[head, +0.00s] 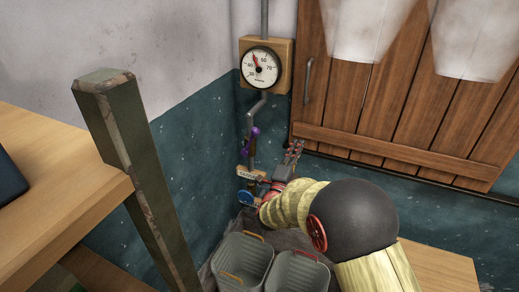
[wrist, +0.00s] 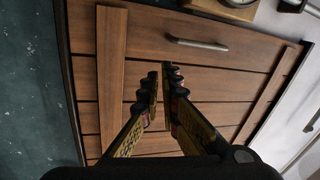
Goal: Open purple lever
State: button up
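The purple lever (head: 250,141) is a small handle on the vertical pipe near the wall corner, below the round gauge. It slants in the head view and lies outside the wrist view. My gripper (head: 294,154) is to the right of the lever and apart from it, with its fingers pointing up toward the wooden door. In the wrist view my gripper (wrist: 160,80) shows a gap between its two dark, yellow-marked fingers, and nothing is held there.
A gauge (head: 261,67) hangs above the lever. A blue round handle (head: 244,197) and a small label plate (head: 249,173) sit lower on the pipe. The wooden door (head: 390,110) is behind my gripper. Grey bins (head: 242,262), a green post (head: 135,170) and a wooden table (head: 50,200) stand nearer.

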aim_at(250, 141)
jog(key=s+f+y, duration=0.2)
jog(key=y, duration=0.1)
jog(key=s+a+f+n+t+y, duration=0.1)
jog(key=y, duration=0.1)
jog(key=shift+s+f, duration=0.15)
jog(key=shift+s, duration=0.1)
grip_shut()
jog(key=s+a+f+y, duration=0.3)
jog(key=s+a+y, duration=0.1)
jog(key=a+y, duration=0.25)
jog(key=w+a+r+b, duration=0.1)
jog(key=w+a+r, duration=0.1)
jog(key=w, duration=0.4)
jog(key=w+a+r+m+b, duration=0.1)
jog(key=w+a+r, duration=0.1)
jog(key=w, duration=0.3)
jog(key=shift+w+a+g, duration=0.3)
jog(key=shift+w+a, duration=0.1)
jog(key=shift+a, duration=0.25)
jog(key=shift+h, duration=0.25)
jog(key=shift+w+a+r+n+g, duration=0.3)
jog(key=shift+a+r+n+g, duration=0.5)
jog(key=shift+n, duration=0.4)
